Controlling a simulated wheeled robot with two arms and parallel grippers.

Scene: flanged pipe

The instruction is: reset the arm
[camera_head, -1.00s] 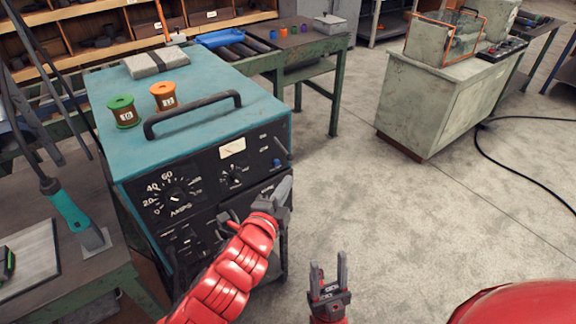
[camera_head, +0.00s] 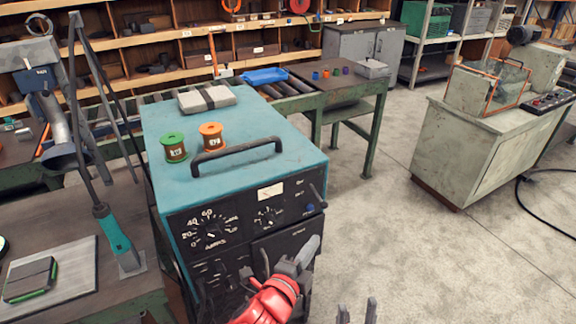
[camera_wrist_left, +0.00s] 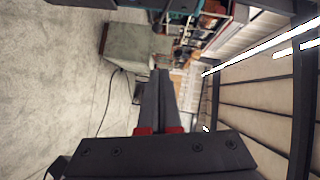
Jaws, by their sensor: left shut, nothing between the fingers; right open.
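My left arm is red and comes up from the bottom edge in the head view. Its gripper (camera_head: 300,262) is in front of the welding machine's dark front panel; whether it touches the panel is not clear. In the left wrist view the same gripper's dark fingers (camera_wrist_left: 158,102) are together with nothing between them. My right gripper (camera_head: 357,311) shows only its two fingertips at the bottom edge of the head view. They stand apart over the bare floor, with nothing visible between them.
The teal welding machine (camera_head: 240,135) carries a green spool (camera_head: 174,148), an orange spool (camera_head: 211,136) and a handle. A workbench (camera_head: 68,262) with a teal-handled tool (camera_head: 115,236) stands left. A grey cabinet (camera_head: 475,145) stands right. The concrete floor (camera_head: 400,245) between is clear.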

